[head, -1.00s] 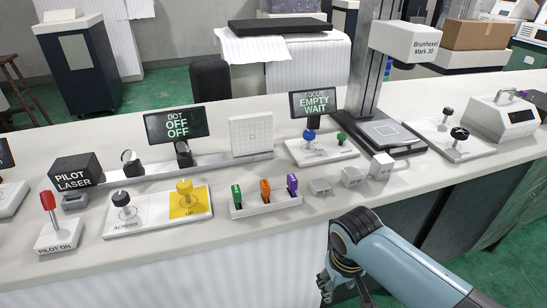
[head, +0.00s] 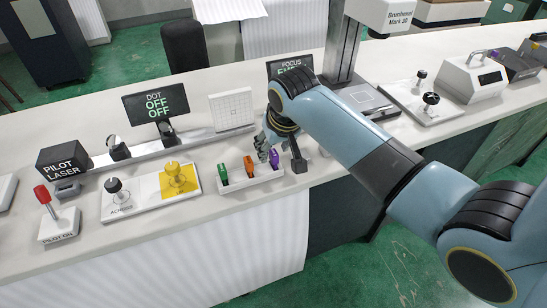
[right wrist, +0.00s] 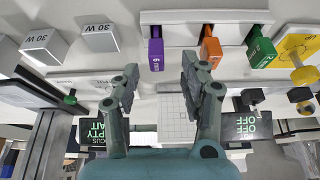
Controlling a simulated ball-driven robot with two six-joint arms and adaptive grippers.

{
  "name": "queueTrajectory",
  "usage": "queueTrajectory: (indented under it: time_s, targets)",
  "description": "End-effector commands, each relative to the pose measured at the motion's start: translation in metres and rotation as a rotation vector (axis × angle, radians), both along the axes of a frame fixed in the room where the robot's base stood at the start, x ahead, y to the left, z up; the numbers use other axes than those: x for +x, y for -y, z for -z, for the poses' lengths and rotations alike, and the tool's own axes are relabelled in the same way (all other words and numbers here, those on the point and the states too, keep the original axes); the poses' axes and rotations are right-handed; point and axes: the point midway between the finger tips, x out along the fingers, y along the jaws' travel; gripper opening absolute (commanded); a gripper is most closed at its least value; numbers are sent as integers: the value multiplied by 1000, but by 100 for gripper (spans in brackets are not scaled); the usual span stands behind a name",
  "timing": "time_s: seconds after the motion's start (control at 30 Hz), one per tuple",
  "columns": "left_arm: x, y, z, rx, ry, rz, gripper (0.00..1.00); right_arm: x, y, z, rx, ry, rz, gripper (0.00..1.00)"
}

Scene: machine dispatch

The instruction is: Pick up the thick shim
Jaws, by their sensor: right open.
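Three shims stand in a white rack (head: 236,186) on the counter: green (head: 222,174), orange (head: 249,167) and purple (head: 274,159). I cannot tell from the pictures which one is the thick shim. My right gripper (head: 283,157) is open and empty, over the right end of the rack by the purple shim. In the right wrist view, the purple shim (right wrist: 156,50) appears just beyond the gap between the open fingertips (right wrist: 160,74). The orange shim (right wrist: 211,48) and green shim (right wrist: 260,48) are to its right. My left gripper is not in view.
The yellow plate with a knob (head: 181,181) is left of the rack. A white grid panel (head: 231,109) and the FOCUS screen (head: 289,67) stand behind.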

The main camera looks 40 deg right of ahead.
Motion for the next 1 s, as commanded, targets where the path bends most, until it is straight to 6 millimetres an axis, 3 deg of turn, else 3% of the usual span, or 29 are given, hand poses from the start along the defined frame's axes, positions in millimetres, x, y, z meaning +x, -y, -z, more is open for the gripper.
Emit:
queueTrajectory:
  time_s: [0.2, 0.5, 0.83, 1.0]
  targets:
    - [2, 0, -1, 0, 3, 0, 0, 10, 6, 29, 0, -1, 0, 44]
    - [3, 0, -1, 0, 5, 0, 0, 12, 6, 33, 0, 0, 0, 44]
    - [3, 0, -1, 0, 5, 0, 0, 11, 6, 33, 0, 0, 0, 1]
    - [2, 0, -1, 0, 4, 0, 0, 11, 6, 33, 0, 0, 0, 0]
